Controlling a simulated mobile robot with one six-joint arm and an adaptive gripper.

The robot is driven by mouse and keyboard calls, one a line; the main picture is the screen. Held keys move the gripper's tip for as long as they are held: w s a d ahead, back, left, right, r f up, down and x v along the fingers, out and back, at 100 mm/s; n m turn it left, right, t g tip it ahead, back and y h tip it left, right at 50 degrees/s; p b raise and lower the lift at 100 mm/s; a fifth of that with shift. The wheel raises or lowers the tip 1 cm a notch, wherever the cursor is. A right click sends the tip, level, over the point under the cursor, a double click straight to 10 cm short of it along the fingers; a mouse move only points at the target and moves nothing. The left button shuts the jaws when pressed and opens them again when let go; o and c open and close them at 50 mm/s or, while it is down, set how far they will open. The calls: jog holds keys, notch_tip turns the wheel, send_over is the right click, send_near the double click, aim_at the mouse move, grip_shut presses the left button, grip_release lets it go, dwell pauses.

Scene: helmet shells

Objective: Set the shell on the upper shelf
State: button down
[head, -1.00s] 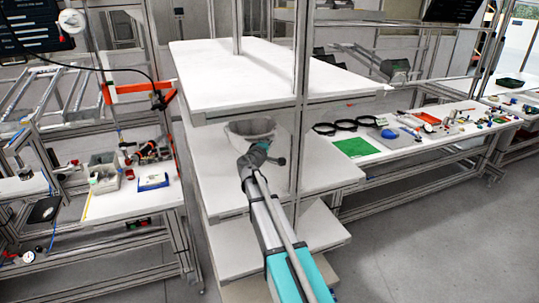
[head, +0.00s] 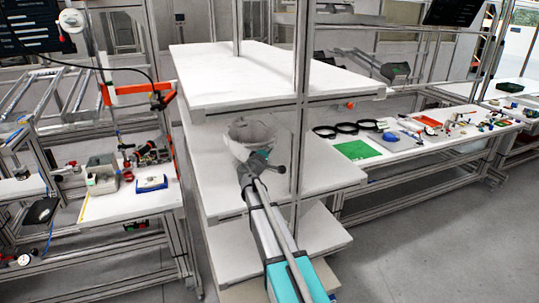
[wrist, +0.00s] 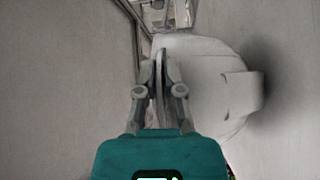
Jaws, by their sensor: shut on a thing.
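The shell (head: 250,131) is a pale grey, bowl-like helmet shell. It is above the white shelf board (head: 315,165) just under the rack's top board (head: 265,75). My gripper (head: 256,157) reaches in from the front and is shut on the shell's near edge. In the wrist view my gripper (wrist: 160,62) pinches a thin rim, with the shell (wrist: 205,85) filling the space to the right of the fingers. The shell looks tilted. I cannot tell whether it touches the board.
A rack post (head: 300,110) stands right of the shell and my arm. Lower boards (head: 320,235) lie beneath. A cluttered bench (head: 130,200) is at left, and a long table (head: 400,150) with a green mat (head: 358,150) at right. The board around the shell looks clear.

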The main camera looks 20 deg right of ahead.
jog(key=c, duration=0.8)
grip_release()
jog(key=shift+o, duration=0.2)
jog(key=v, duration=1.2)
jog(key=shift+s+d, duration=0.1)
jog(key=shift+s, duration=0.05)
